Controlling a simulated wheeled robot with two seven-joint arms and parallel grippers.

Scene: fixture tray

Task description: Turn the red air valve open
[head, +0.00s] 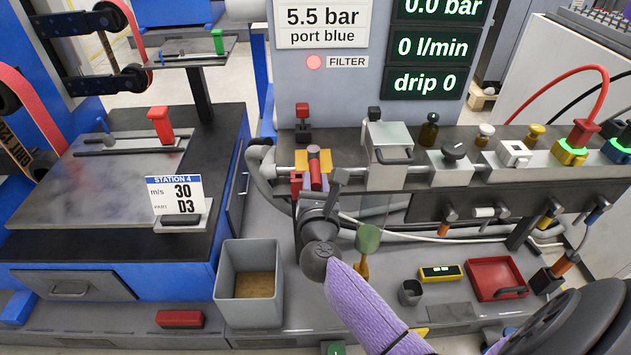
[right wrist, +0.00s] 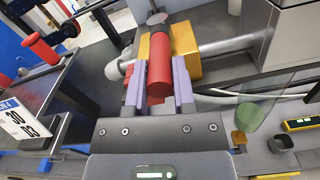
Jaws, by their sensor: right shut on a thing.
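The red valve handle (head: 316,172) sits on a yellow valve body (head: 326,158) on the grey pipe of the panel's shelf. In the right wrist view the handle (right wrist: 159,80) is a red cylinder pointing toward my gripper, across the line of the pipe, with the yellow body (right wrist: 186,52) behind it. My right gripper (right wrist: 161,88) has its purple-lined fingers on both sides of the handle and is shut on it. In the head view this gripper (head: 315,188) partly hides the handle. My left gripper is not in view.
The displays (head: 438,45) read 0.0 bar, 0 l/min and drip 0. A metal filter box (head: 388,165) stands close right of the valve. A translucent bowl with a green bottom (head: 368,238) hangs below it. A grey bin (head: 249,300) and red tray (head: 497,262) are lower down.

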